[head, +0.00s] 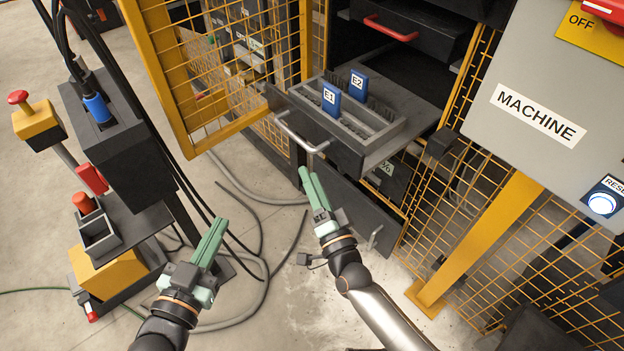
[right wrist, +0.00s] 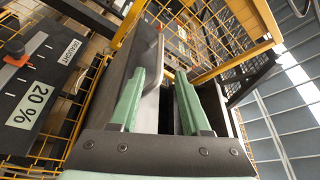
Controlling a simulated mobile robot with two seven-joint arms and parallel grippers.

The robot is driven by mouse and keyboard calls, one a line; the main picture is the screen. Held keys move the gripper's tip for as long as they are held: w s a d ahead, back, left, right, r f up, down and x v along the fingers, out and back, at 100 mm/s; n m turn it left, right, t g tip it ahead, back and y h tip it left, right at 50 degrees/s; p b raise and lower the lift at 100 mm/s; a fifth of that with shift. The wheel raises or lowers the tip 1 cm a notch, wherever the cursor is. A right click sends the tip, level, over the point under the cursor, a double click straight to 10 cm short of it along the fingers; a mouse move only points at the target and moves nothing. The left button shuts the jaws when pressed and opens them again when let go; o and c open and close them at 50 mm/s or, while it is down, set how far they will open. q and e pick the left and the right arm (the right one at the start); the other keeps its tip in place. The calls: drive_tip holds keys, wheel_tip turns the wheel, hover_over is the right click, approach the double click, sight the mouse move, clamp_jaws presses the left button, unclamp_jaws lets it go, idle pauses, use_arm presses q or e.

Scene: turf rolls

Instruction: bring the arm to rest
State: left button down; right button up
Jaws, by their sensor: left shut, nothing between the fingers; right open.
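My right gripper (head: 309,178) is open, its green fingers pointing up toward the open drawer (head: 377,157). In the head view its tips lie just below the drawer's grey handle (head: 297,136); contact cannot be told. In the right wrist view the two fingers (right wrist: 160,100) stand apart, with a grey bar, apparently the handle (right wrist: 156,55), seen beyond the gap. My left gripper (head: 213,237) is shut and empty, over the floor to the left, near the dark stand. The drawer holds two blue tags, E1 (head: 331,100) and E2 (head: 358,86).
A yellow mesh door (head: 205,95) stands open behind. A dark stand (head: 112,145) with buttons and a small tray is at left. The grey machine box (head: 540,90) is at right. Cables (head: 262,196) lie on the floor. A "20 %" label (right wrist: 31,105) shows left.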

use_arm(q)
drive_tip(key=shift+f, duration=0.15)
drive_tip(key=s+a+n+g+y+p, duration=0.2)
drive_tip(key=s+g+p, duration=0.5)
drive_tip(key=p, duration=1.5)
drive_tip(key=shift+s+f, duration=0.15)
drive_tip(key=shift+s, duration=0.9)
use_arm(e)
drive_tip(key=s+d+r+n+g+h, duration=0.1)
drive_tip(key=s+d+n+g, duration=0.4)
drive_tip(key=s, duration=0.6)
drive_tip(key=s+d+r+n+g+h, duration=0.2)
drive_tip(key=s+d+n+g, duration=0.3)
drive_tip(key=s+d, duration=0.4)
drive_tip(key=shift+s+d+r+h, duration=0.2)
drive_tip(key=shift+s+h, duration=0.5)
drive_tip(key=shift+s, duration=0.45)
